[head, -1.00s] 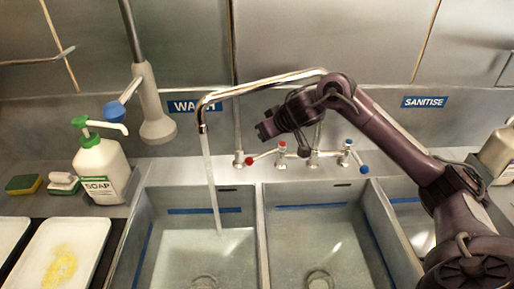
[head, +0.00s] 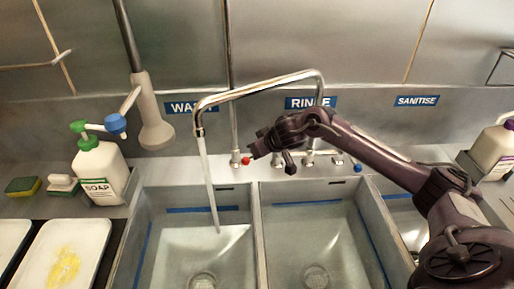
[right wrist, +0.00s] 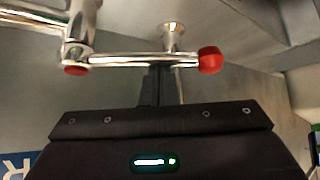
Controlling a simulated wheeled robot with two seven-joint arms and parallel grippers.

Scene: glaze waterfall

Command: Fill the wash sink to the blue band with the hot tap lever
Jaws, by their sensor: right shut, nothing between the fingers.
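The wash sink (head: 148,228) is the left basin, with a blue band (head: 203,209) on its back wall. Water (head: 208,180) runs from the spout (head: 198,128) into it, and the water surface looks to be below the band. The hot tap lever has a red knob (head: 246,160) and points left; it also shows in the right wrist view (right wrist: 210,60). My right gripper (head: 256,149) is shut and empty, close to the lever. In the right wrist view the narrow dark fingers (right wrist: 155,85) are by the lever bar; contact is unclear. My left gripper is not in view.
The rinse sink (head: 263,235) is beside the wash sink. A blue-knobbed lever (head: 358,168) is right of the taps. A soap bottle (head: 98,170), sponge (head: 23,186) and tray (head: 88,232) are at the left.

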